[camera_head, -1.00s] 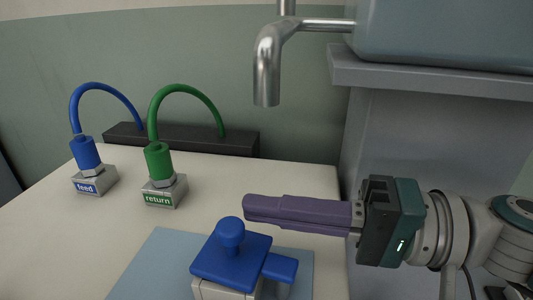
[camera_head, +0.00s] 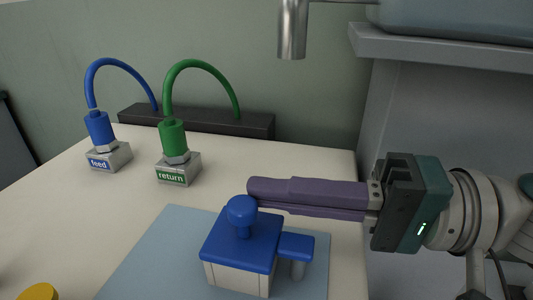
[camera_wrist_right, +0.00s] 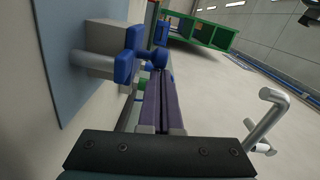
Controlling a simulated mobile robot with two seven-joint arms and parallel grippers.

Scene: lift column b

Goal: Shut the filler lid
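The blue filler lid (camera_head: 240,248) lies over a white block (camera_head: 238,279) at the bottom middle of the head view. It has a round blue knob (camera_head: 242,210) on top and a blue side tab (camera_head: 296,247) over a grey post. My right gripper (camera_head: 252,189) comes in from the right, its purple fingers together and empty. Its tips overlap the knob's upper right in the picture, apparently just behind it; contact cannot be told. In the wrist view the shut fingertips (camera_wrist_right: 160,74) point toward the blue knob (camera_wrist_right: 159,58). My left gripper is not in view.
The block stands on a light blue mat (camera_head: 160,250). Blocks marked feed (camera_head: 108,157) and return (camera_head: 178,169), with blue and green hoses, stand behind left. A metal spout (camera_head: 292,30) hangs above. A yellow round object (camera_head: 40,292) shows bottom left. A grey ledge (camera_head: 430,48) is right.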

